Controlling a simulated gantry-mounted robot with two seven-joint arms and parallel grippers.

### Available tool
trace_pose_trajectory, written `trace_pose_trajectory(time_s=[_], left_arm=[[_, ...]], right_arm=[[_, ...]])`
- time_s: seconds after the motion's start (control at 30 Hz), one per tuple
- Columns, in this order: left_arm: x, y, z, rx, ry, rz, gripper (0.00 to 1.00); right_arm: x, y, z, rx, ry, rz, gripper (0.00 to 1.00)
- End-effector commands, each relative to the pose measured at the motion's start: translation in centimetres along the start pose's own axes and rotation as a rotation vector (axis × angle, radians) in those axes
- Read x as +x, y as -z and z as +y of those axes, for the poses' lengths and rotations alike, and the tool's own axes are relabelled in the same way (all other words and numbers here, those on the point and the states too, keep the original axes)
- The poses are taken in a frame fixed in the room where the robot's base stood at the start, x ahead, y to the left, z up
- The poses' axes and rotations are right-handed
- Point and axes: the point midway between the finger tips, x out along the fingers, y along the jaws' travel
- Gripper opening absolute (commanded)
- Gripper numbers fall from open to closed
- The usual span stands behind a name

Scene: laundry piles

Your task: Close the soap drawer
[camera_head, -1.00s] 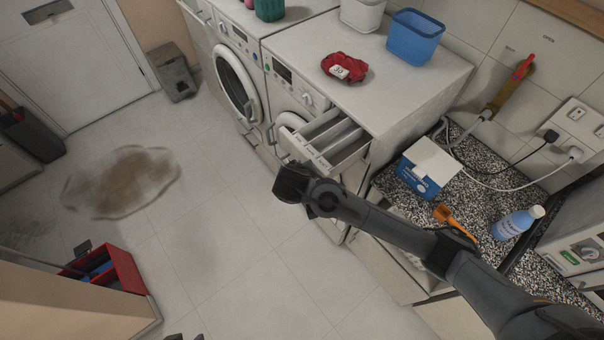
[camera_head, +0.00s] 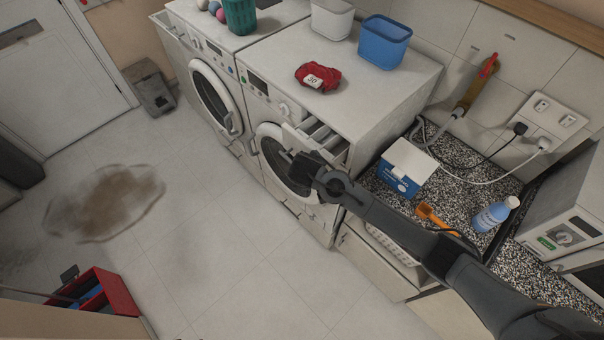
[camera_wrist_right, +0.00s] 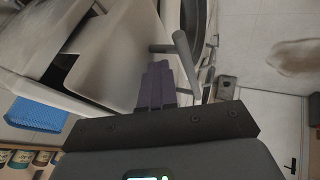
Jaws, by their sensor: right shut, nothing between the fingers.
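The white soap drawer (camera_head: 320,133) sticks out part-way from the upper front of the right-hand washing machine (camera_head: 385,108). Part of its front is hidden behind my right gripper. My right gripper (camera_head: 292,160) is shut and empty, just in front of the drawer front. In the right wrist view, the closed fingers (camera_wrist_right: 160,85) lie beside a pale panel (camera_wrist_right: 115,65) that looks like the drawer front. I cannot tell whether they touch it. My left gripper is not in view.
A grey bar handle (camera_wrist_right: 187,58) stands close to the fingers. A red packet (camera_head: 318,77) and a blue tub (camera_head: 384,42) sit on the machine. A blue-white box (camera_head: 408,166), orange scoop (camera_head: 432,216) and bottle (camera_head: 495,213) are on the speckled counter.

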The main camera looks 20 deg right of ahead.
Motion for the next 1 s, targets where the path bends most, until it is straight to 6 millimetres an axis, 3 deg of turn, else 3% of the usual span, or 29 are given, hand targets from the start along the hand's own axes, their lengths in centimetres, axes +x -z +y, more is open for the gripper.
trace_pose_trajectory(time_s=[0.03,0.2,0.4,0.6,1.0], left_arm=[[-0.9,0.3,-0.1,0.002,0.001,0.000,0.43],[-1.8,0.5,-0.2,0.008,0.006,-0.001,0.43],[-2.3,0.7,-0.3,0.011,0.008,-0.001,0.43],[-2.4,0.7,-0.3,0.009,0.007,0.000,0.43],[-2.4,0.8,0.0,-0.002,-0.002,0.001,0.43]], right_arm=[[0.4,0.1,1.6,0.002,-0.003,-0.005,0.00],[2.5,0.0,5.2,0.002,-0.001,-0.003,0.00],[4.1,0.0,7.9,0.001,0.000,-0.002,0.00],[4.8,0.0,9.0,0.001,0.000,-0.001,0.00],[5.0,-0.1,9.2,0.002,-0.003,-0.004,0.00]])
